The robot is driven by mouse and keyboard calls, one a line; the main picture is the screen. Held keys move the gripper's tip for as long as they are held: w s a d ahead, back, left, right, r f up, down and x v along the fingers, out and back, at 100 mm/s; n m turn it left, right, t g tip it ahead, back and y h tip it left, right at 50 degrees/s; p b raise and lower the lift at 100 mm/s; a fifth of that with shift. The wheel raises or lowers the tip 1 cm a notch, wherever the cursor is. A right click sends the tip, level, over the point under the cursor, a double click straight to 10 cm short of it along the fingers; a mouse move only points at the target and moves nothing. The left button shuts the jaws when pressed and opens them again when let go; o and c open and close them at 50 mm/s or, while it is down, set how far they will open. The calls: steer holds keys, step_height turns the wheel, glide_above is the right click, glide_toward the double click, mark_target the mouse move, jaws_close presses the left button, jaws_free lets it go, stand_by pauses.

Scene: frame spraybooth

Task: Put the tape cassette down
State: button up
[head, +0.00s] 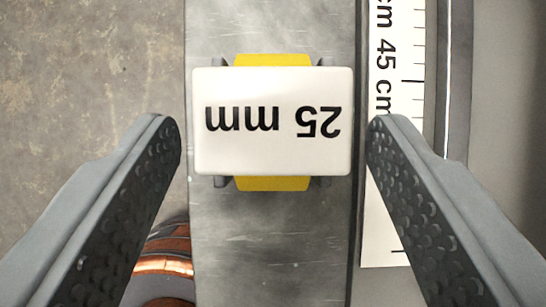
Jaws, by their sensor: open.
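The tape cassette (272,121) is a white block marked "25 mm", upside down in the picture, with yellow parts showing at its top and bottom edges. It appears to rest on a grey metal strip (270,250). My gripper (273,125) is open, with one dark finger to the left of the cassette and one to the right. A gap shows between each fingertip and the cassette's sides. The underside of the cassette is hidden.
A white ruler scale (397,180) marked in cm runs along the right of the strip, partly behind the right finger. A coppery coiled thing (168,262) is at the lower left. A mottled brown-grey surface (90,70) lies clear at the left.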

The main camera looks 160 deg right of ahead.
steer(key=v, duration=0.7)
steer(key=shift+s+r, duration=0.2)
steer(key=shift+r, duration=0.15)
steer(key=s+a+r+m+t+h, duration=0.1)
steer(key=s+a+r+t, duration=0.1)
steer(key=s, duration=0.7)
steer(key=s+a+r+m+t, duration=0.2)
steer(key=s+r+t, duration=0.2)
steer(key=s, duration=0.6)
steer(key=s+a+r+m+t+h, duration=0.1)
steer(key=s+t, duration=0.4)
steer(key=s, duration=0.5)
steer(key=shift+a+r+h, duration=0.3)
steer(key=shift+a+r, duration=0.15)
steer(key=shift+r, duration=0.45)
steer(key=shift+o, duration=0.4)
steer(key=shift+w+m, duration=0.1)
steer(key=shift+m, duration=0.2)
